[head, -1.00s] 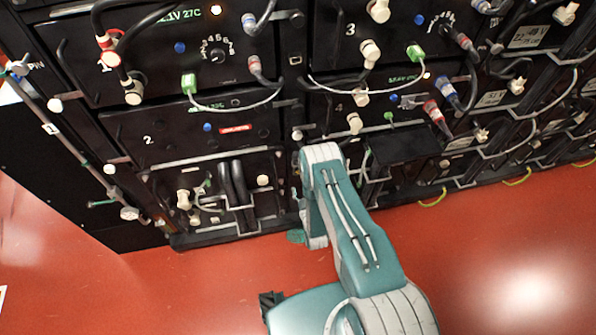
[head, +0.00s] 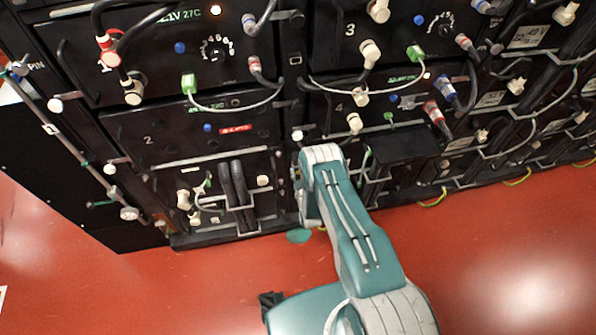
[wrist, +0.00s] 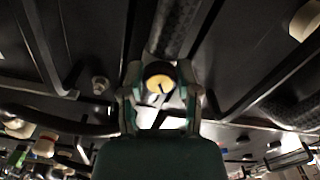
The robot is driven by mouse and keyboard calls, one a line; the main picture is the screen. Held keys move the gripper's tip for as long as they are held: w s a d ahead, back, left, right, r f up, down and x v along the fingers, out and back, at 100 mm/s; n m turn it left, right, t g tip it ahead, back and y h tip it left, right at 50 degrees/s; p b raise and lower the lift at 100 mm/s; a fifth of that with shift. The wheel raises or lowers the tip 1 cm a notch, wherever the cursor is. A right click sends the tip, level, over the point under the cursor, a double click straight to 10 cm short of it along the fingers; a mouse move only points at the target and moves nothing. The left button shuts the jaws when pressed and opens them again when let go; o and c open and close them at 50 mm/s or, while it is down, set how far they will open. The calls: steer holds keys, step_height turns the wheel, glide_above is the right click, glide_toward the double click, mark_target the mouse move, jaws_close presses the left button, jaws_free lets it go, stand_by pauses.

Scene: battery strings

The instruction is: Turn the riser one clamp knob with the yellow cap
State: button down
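A round knob with a yellow cap (wrist: 159,85) and a dark body shows in the wrist view, at the middle. The cap has a dark line on it. My gripper (wrist: 160,80) has one finger on each side of this knob, very close to it. I cannot tell whether the fingers touch it. In the head view my arm hides my fingertips and the knob; only a teal part of my wrist shows low in front of the cabinet. The label of the knob cannot be read.
A black battery cabinet (head: 130,165) with handles, plugs and cables fills the upper head view. A bar with several fittings (head: 108,168) runs down its left edge. Rods and dark hoses surround the knob in the wrist view. Red floor (head: 200,290) is open in front.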

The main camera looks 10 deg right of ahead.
stand_by(0.4)
steer(key=shift+w+m, duration=0.1)
steer(key=shift+m, duration=2.9)
steer(key=shift+c, duration=1.7)
jaws_free()
steer(key=s, duration=1.2)
steer(key=shift+s, duration=0.1)
